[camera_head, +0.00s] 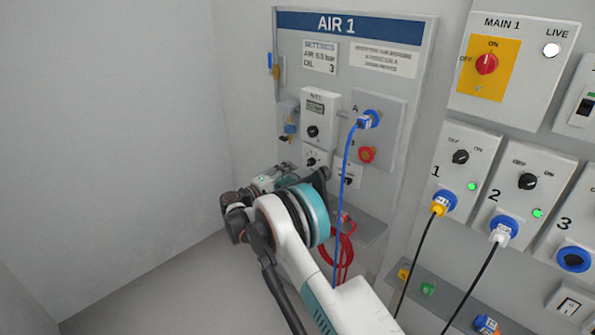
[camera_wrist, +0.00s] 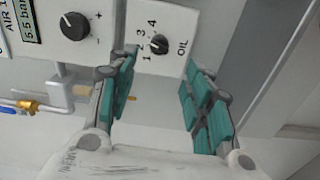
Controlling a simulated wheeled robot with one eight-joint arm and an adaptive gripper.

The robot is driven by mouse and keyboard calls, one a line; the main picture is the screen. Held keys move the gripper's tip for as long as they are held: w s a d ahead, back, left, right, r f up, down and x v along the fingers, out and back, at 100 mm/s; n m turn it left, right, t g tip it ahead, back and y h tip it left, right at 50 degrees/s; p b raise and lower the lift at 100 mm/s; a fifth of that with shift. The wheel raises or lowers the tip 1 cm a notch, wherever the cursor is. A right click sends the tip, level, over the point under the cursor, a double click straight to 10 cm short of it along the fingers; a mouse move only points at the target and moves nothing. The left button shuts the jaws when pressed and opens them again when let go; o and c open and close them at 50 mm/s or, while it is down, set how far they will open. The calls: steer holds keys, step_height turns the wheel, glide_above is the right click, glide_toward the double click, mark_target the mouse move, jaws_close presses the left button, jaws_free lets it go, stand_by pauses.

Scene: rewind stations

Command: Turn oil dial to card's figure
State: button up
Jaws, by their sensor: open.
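The oil dial (camera_wrist: 159,43) is a small black knob on a white plate marked OIL, with figures 1 to 4 around its left side. Its pale mark seems to face the left, near 2, but it is too small to be sure. In the head view the dial (camera_head: 311,161) sits under the air regulator. The settings card (camera_head: 320,57) reads OIL 3. My gripper (camera_wrist: 158,70) is open and empty, its teal-padded fingers on either side of the dial's line, with the dial ahead of the fingertips. In the head view my arm partly hides it.
The air regulator knob (camera_wrist: 74,26) with its display is left of the oil dial. A blue hose (camera_head: 347,185) hangs from socket A close to my arm. Bare floor lies at left.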

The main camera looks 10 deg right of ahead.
steer(key=shift+v, duration=1.1)
steer(key=s+d+r+m+g+y, duration=0.1)
steer(key=s+d+r+y, duration=0.15)
steer(key=r, duration=0.35)
steer(key=s+d+r+g+y, duration=0.1)
steer(key=d+r, duration=0.3)
steer(key=r, duration=0.2)
steer(key=s+d+r+m+g+y, duration=0.1)
steer(key=s+d+r+y, duration=0.2)
steer(key=s, duration=0.5)
steer(key=s+d+r+m+g+y, duration=0.1)
steer(key=s+d+r, duration=0.2)
steer(key=s+r, duration=0.4)
steer(key=s+m+y, duration=0.1)
steer(key=s+y, duration=0.2)
steer(key=s, duration=1.4)
steer(key=s+a+f+m+y, duration=0.1)
steer(key=s+f+y, duration=0.1)
steer(key=s, duration=0.7)
steer(key=s+a+f+m+y, duration=0.1)
steer(key=s+f, duration=0.3)
steer(key=s, duration=0.5)
steer(key=shift+a+m+t+y, duration=0.3)
steer(key=shift+y, duration=0.25)
